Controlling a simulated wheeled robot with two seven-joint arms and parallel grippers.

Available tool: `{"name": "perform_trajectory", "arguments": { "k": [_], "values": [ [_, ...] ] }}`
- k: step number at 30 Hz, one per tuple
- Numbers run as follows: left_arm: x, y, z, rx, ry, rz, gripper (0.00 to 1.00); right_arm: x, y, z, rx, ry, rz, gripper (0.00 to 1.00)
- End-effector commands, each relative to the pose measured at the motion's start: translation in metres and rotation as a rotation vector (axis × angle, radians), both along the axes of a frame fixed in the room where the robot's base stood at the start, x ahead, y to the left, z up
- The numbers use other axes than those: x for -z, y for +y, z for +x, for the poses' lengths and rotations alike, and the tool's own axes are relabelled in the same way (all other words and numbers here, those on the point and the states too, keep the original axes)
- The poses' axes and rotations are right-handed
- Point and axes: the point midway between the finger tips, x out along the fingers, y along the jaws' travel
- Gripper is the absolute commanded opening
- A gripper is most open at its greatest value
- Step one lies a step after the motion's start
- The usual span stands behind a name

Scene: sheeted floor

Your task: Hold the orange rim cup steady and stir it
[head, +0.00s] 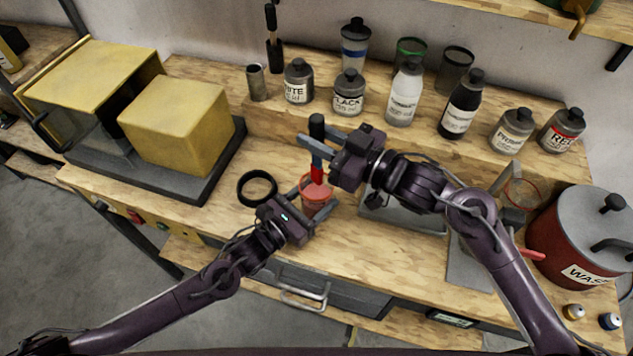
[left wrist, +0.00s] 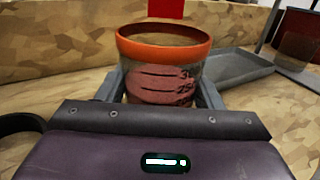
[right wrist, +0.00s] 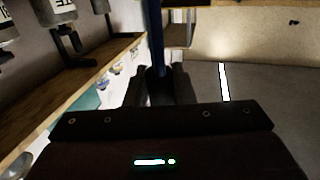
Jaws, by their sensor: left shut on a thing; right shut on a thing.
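The orange rim cup (head: 316,203), a clear cup with pink contents, stands upright on the bench in the head view. It also fills the middle of the left wrist view (left wrist: 162,85), where measuring marks show. My left gripper (head: 318,196) is shut around the cup, one finger on each side. My right gripper (head: 313,147) is shut on a stirrer (head: 317,174) with a black top, blue shaft and red lower end. The stirrer is upright above the cup. In the left wrist view its red end (left wrist: 165,9) shows just above the rim. In the right wrist view its blue shaft (right wrist: 155,35) stands between the fingers.
A black ring (head: 257,188) lies left of the cup. Several bottles (head: 404,98) stand on the raised back shelf. A red waste pot (head: 570,240) is at far right.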

Motion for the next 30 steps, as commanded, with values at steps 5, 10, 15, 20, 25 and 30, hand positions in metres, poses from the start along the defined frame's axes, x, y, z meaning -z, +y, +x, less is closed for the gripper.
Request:
{"name": "perform_trajectory", "arguments": {
  "k": [5, 10, 15, 20, 25, 30],
  "values": [
    [0.000, 0.000, 0.000, 0.001, 0.000, 0.000, 0.29, 0.000, 0.000, 0.000, 0.000, 0.000, 0.000, 0.02],
    [0.000, 0.000, 0.000, 0.001, 0.000, 0.000, 0.29, -0.006, 0.000, 0.000, 0.000, -0.003, 0.001, 0.02],
    [0.000, 0.000, 0.000, 0.001, 0.000, 0.000, 0.29, -0.022, 0.000, 0.000, -0.001, -0.004, 0.000, 0.02],
    [0.000, 0.000, 0.000, 0.001, 0.000, 0.000, 0.29, -0.036, 0.000, 0.000, 0.000, -0.002, 0.000, 0.02],
    [0.000, 0.000, 0.000, 0.001, 0.000, 0.000, 0.29, -0.040, 0.000, 0.000, 0.000, 0.000, 0.000, 0.02],
    [0.000, 0.000, 0.000, 0.001, 0.000, 0.000, 0.29, -0.040, 0.000, 0.000, 0.000, 0.000, 0.000, 0.02]
  ]
}}
